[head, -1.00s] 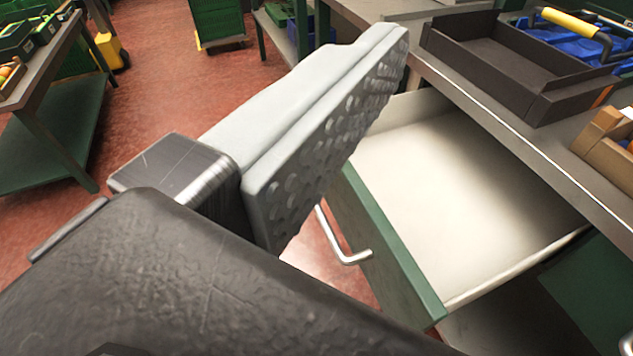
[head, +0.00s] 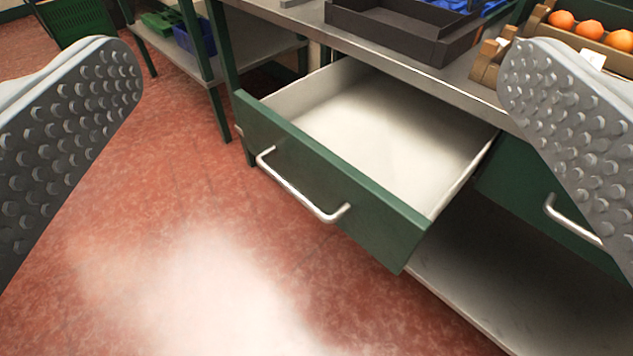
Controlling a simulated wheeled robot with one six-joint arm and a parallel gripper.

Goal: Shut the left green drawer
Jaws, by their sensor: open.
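The left green drawer (head: 375,212) is pulled out from under the grey worktop. Its pale inside (head: 385,125) looks empty, and its silver bar handle (head: 300,190) faces me. My gripper (head: 325,115) is open, with one studded grey finger at the left edge of the view and the other at the right edge. The drawer shows between the two fingers, beyond them. I see nothing held, and neither finger appears to touch the drawer front or the handle.
A second green drawer (head: 520,190) to the right is partly hidden by my right finger. On the worktop (head: 285,14) stand a dark tray (head: 400,35) and a brown crate with oranges (head: 590,30). A lower shelf (head: 480,290) lies beneath. The red floor (head: 190,240) in front is clear.

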